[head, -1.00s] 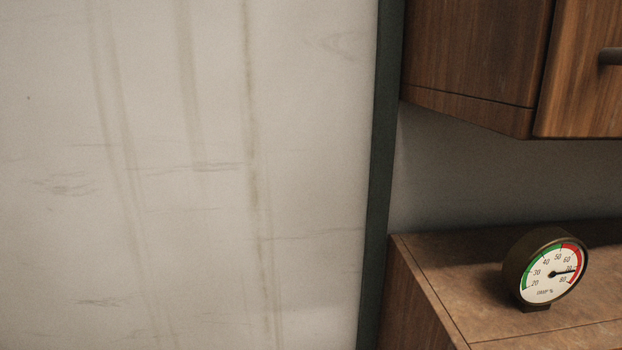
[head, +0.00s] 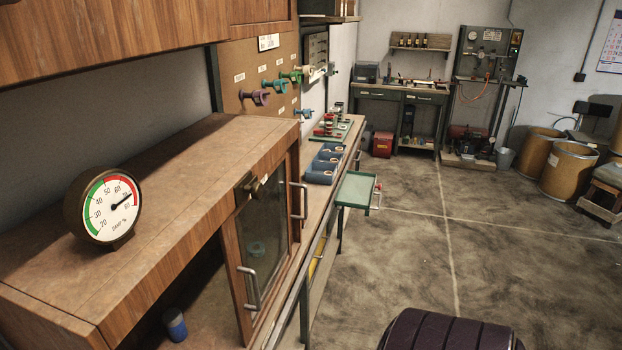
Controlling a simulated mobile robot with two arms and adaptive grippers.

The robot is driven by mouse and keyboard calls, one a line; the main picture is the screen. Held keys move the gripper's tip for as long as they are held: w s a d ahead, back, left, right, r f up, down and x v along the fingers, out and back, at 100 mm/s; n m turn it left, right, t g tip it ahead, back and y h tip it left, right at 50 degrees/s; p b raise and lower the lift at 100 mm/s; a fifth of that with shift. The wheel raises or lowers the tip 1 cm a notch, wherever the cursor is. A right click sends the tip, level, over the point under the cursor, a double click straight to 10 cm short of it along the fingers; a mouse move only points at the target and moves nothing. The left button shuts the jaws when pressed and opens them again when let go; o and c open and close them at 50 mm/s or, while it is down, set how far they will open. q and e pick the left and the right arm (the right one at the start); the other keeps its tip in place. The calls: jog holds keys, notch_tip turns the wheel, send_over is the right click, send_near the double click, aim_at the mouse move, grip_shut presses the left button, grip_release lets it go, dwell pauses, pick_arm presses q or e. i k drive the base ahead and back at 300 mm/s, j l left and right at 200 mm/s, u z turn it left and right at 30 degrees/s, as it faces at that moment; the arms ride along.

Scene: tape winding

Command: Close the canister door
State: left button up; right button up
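A wooden cabinet (head: 185,200) stands at the left in the head view. A glass-paned door (head: 265,235) with a wooden frame is on it, with a metal handle (head: 252,288) at its near edge. The near part of the cabinet front looks open, and a small blue canister (head: 175,324) shows inside, low down. I cannot tell exactly how far the door stands open. Neither of my grippers is in view.
A round damp gauge (head: 103,207) sits on the cabinet top. Beyond it, a bench holds blue trays (head: 324,163), and a green drawer (head: 355,190) sticks out. A dark padded seat (head: 450,330) is at the bottom. The floor (head: 420,240) between is clear.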

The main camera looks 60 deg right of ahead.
aim_at(227, 232)
jog(key=z, duration=0.5)
jog(key=k+z, duration=0.15)
jog(key=z, duration=0.8)
jog(key=l, duration=0.45)
jog(key=k+z, duration=0.05)
